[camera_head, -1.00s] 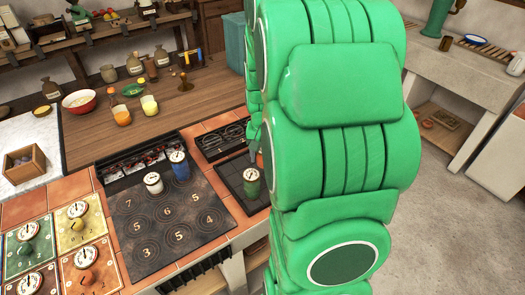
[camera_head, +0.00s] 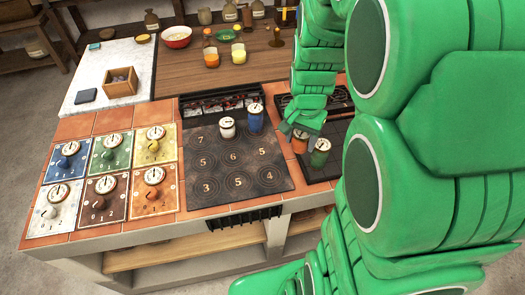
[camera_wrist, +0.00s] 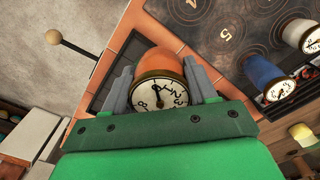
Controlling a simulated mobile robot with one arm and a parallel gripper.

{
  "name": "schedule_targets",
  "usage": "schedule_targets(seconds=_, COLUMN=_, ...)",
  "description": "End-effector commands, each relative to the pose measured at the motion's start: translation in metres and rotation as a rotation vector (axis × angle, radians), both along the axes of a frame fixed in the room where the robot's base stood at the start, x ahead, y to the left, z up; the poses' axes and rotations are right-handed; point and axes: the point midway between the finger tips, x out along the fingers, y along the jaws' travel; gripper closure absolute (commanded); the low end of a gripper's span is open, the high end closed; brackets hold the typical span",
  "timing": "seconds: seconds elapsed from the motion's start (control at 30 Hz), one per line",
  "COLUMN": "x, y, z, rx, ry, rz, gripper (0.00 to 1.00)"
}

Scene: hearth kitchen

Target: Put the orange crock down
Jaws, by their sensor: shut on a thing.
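My gripper (camera_head: 301,128) is shut on the orange crock (camera_head: 299,143), which shows small beneath my arm in the head view. In the wrist view the orange crock (camera_wrist: 160,63) sits between both fingers of my gripper (camera_wrist: 160,80), its numbered dial (camera_wrist: 160,97) facing the camera.
The black hob (camera_head: 232,165) with numbered rings holds a white crock (camera_head: 227,127) and a blue crock (camera_head: 256,119) near its back; its front is bare. Coloured dial panels (camera_head: 110,150) lie left. A wooden box (camera_head: 121,80) stands on the pale slab.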

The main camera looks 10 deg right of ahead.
Motion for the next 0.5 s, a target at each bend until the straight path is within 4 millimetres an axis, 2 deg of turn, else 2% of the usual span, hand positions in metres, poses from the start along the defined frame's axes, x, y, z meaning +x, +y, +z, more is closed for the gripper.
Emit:
schedule_targets(seconds=0.03, x=-0.003, y=0.012, z=0.001, rx=0.000, ry=0.000, rz=0.001, gripper=0.84)
schedule_targets(seconds=0.23, x=-0.015, y=0.048, z=0.002, rx=-0.001, ry=-0.002, rz=-0.021, gripper=0.84)
schedule_targets(seconds=0.5, x=-0.027, y=0.075, z=0.001, rx=-0.001, ry=0.000, rz=-0.043, gripper=0.84)
